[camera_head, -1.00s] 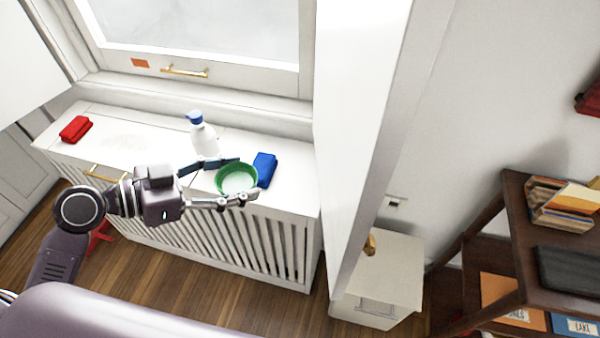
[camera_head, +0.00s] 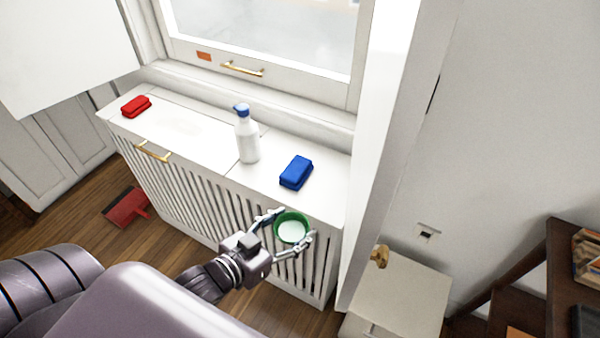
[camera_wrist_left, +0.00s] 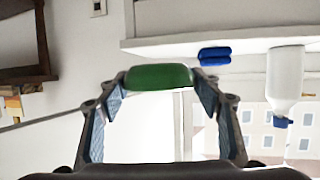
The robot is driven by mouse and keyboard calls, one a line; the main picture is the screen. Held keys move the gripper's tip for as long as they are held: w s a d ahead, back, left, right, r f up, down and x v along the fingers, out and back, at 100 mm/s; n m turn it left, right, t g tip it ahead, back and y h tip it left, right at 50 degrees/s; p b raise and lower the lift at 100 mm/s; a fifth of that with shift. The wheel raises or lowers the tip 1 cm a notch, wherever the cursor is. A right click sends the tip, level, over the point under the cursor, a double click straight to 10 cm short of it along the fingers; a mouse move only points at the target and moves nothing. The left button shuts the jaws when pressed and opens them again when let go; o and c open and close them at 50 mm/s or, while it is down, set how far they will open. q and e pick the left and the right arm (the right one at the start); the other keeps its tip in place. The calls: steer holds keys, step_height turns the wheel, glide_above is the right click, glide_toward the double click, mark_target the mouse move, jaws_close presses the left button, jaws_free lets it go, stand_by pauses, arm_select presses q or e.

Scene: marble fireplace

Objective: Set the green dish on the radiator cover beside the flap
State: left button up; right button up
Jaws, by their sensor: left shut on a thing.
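My left gripper (camera_head: 294,226) is shut on the green dish (camera_head: 291,230), one finger on each side of it. The dish is upright, open side up, and appears over the front edge and slats of the radiator cover (camera_head: 315,205). In the left wrist view, which is upside down, the dish (camera_wrist_left: 158,77) sits between the fingertips, apart from the cover. The flap (camera_head: 190,128) is the left part of the cover's top, lying flat, with a gold handle (camera_head: 153,152) at its front. My right gripper is not in view.
A white spray bottle (camera_head: 248,142) with a blue top stands near the flap's right seam. A blue sponge-like block (camera_head: 296,172) lies right of it, a red one (camera_head: 136,106) at the far left. A white door panel (camera_head: 385,150) borders the cover's right end.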

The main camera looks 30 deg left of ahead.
arm_select(q)
steer(key=shift+d, duration=0.25)
steer(key=shift+w+d+r, duration=0.1)
steer(key=shift+w+d, duration=0.05)
steer(key=shift+w, duration=0.1)
steer(key=p, duration=0.2)
glide_above(337, 196)
steer(key=shift+f, duration=1.85)
steer(key=shift+f, duration=0.1)
steer(key=o, duration=1.3)
steer(key=shift+c, duration=0.2)
steer(key=v, duration=1.2)
